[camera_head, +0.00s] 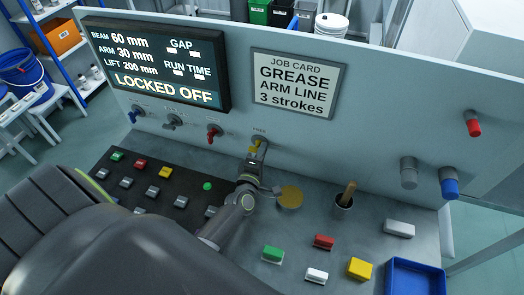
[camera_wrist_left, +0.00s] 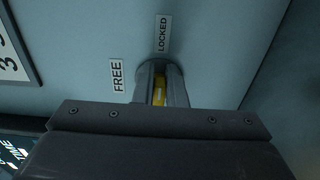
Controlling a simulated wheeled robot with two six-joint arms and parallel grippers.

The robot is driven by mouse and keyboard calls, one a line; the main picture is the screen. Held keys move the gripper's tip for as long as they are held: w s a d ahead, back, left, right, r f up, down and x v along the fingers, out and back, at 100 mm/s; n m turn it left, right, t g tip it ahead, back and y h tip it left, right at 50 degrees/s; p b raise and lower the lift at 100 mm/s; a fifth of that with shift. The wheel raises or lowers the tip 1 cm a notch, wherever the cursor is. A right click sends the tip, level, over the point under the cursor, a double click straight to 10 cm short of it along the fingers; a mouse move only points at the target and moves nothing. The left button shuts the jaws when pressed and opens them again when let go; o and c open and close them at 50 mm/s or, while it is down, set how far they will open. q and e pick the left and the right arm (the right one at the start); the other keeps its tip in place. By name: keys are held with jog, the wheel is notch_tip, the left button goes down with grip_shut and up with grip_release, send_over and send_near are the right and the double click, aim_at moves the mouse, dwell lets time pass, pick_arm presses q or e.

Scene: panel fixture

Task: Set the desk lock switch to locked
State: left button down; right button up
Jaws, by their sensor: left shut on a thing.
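The desk lock switch (camera_head: 257,144) is a yellow lever on a round grey base, low on the upright panel below the job card. My left gripper (camera_head: 253,160) is at the switch, its fingers shut on the yellow lever. In the left wrist view the lever (camera_wrist_left: 159,92) shows between the two fingers, lined up with the LOCKED label (camera_wrist_left: 163,34). The FREE label (camera_wrist_left: 117,75) is off to its left. The fingers hide much of the lever. The screen (camera_head: 158,62) reads LOCKED OFF. My right gripper is not in view.
Blue, grey and red switches (camera_head: 213,132) line the panel to the left. Red and blue knobs (camera_head: 450,187) stand out at the right. Several coloured buttons, a cup (camera_head: 342,202) with a wooden handle and a blue tray (camera_head: 415,266) are on the desk.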

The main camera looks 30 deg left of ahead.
pick_arm(q)
jog(key=shift+f, duration=0.1)
jog(key=c, duration=1.5)
grip_release()
